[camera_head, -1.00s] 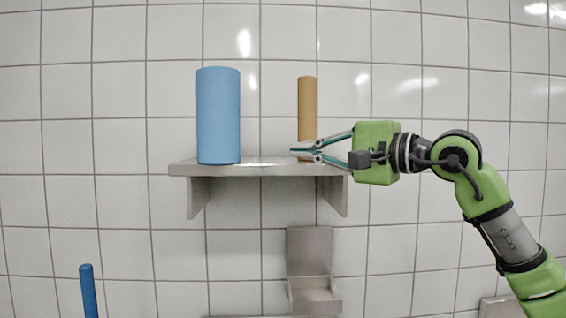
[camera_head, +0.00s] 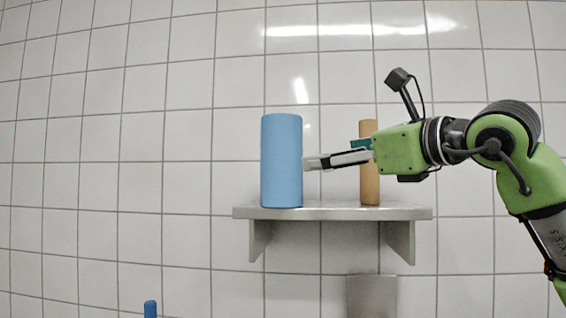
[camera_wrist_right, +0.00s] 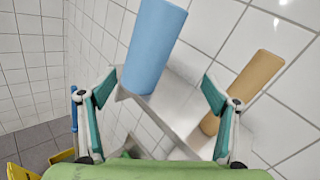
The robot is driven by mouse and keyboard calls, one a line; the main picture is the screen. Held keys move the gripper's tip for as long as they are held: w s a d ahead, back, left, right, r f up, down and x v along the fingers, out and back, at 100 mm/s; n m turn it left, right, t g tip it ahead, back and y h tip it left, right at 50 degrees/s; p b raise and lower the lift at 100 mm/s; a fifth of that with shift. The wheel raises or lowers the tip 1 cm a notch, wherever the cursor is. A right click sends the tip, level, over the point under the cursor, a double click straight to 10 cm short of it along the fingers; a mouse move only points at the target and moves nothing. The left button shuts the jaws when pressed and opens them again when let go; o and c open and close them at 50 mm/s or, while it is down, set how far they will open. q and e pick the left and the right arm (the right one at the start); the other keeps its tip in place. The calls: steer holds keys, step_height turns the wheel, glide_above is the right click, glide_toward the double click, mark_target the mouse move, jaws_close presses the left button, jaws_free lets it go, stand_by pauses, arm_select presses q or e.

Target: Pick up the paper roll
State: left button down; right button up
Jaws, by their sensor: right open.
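A blue paper roll (camera_head: 281,162) stands upright on the left part of a metal shelf (camera_head: 340,212). A thinner brown roll (camera_head: 369,190) stands upright on the right part. In the head view, my right gripper (camera_head: 330,158) is in front of the brown roll and hides its middle; its fingertip is close to the blue roll's right side. In the right wrist view, my right gripper (camera_wrist_right: 158,90) is open and empty, with the blue roll (camera_wrist_right: 152,45) ahead between its fingers and the brown roll (camera_wrist_right: 245,90) beyond the right finger. My left gripper is out of view.
White tiled wall (camera_head: 170,170) lies behind the shelf. Below it is a metal plate (camera_head: 371,296). A blue rounded top (camera_head: 150,308) shows at the lower left. The wrist view shows something yellow (camera_wrist_right: 20,171) at the lower left.

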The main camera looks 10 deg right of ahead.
mark_target(295, 146)
steer(key=w+a+m+p, duration=0.1)
steer(key=w, duration=0.1)
steer(key=w+a+r+m+p, duration=0.1)
steer(key=w+a, duration=0.1)
steer(key=w+a+r+m+p, duration=0.1)
steer(key=w+a, duration=0.1)
steer(key=shift+w+a+r+m+t+p, duration=0.1)
steer(key=shift+w+a+m+t+p, duration=0.1)
steer(key=shift+w+m+t+p, duration=0.15)
steer(key=shift+w+a, duration=0.2)
steer(key=p+x, duration=0.2)
steer(key=f+p+x, duration=0.1)
steer(key=x, duration=0.2)
steer(key=shift+s+a+p, duration=0.1)
steer(key=shift+p, duration=0.3)
steer(key=shift+w+a+f, duration=0.15)
steer(key=shift+w+f, duration=0.05)
steer(key=shift+w, duration=0.1)
steer(key=shift+s, duration=0.15)
steer(key=shift+c, duration=0.3)
steer(key=shift+r, duration=0.1)
steer(key=c, duration=1.5)
